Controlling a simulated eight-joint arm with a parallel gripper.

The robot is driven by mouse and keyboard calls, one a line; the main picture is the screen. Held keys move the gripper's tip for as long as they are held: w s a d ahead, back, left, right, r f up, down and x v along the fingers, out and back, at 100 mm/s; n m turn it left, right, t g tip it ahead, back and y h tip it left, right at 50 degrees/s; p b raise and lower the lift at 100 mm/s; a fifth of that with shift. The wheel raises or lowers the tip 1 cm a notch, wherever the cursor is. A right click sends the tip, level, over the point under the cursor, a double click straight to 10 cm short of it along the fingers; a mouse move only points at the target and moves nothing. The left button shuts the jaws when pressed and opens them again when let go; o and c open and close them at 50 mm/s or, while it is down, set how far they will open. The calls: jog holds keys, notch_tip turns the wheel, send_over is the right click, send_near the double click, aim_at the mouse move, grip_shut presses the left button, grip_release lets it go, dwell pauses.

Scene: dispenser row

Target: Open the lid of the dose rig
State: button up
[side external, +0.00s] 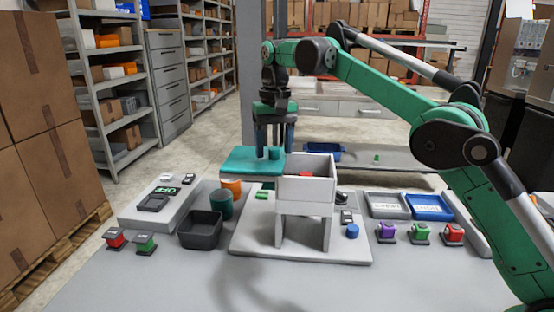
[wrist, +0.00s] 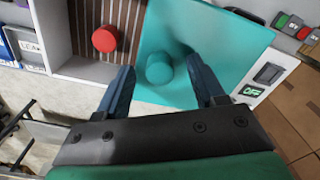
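The dose rig is a white box (side external: 306,188) on legs on a pale base plate. Its flat teal lid (side external: 240,161) lies to the left of the box top in the side view, leaving the box open. A round teal knob (wrist: 160,68) stands on the lid; it also shows in the side view (side external: 275,153). In the wrist view a red round piece (wrist: 105,38) shows in the slatted box interior beside the lid. My gripper (wrist: 159,76) is open above the lid, its blue fingers on either side of the knob with gaps, not visibly touching it.
A dark open bin (side external: 201,230) and a green cylinder (side external: 221,205) stand left of the rig. A grey panel (side external: 160,207) carries an OFF display. Blue and grey trays (side external: 430,207) and several coloured switches stand right. The front table is clear.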

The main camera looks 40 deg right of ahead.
jog(key=s+d, duration=0.5)
jog(key=shift+s+d, duration=0.2)
jog(key=shift+s, duration=0.1)
notch_tip(320, 180, up, 5)
jog(key=h, duration=0.4)
send_over(347, 215)
jog(key=w+d, duration=0.1)
jog(key=w, duration=0.1)
notch_tip(347, 215, down, 8)
jog(key=r, duration=0.1)
jog(key=f+m+y, duration=0.1)
jog(key=f, duration=0.4)
jog(key=s+f+m+y, duration=0.1)
jog(key=f+m, duration=0.1)
jog(key=f, duration=0.3)
jog(key=s+a+f+m+y, duration=0.1)
jog(key=f+m, duration=0.1)
jog(key=f, duration=0.4)
jog(key=shift+s+a+f+t, duration=0.1)
jog(key=shift+s+t, duration=0.05)
jog(key=shift+t, duration=0.15)
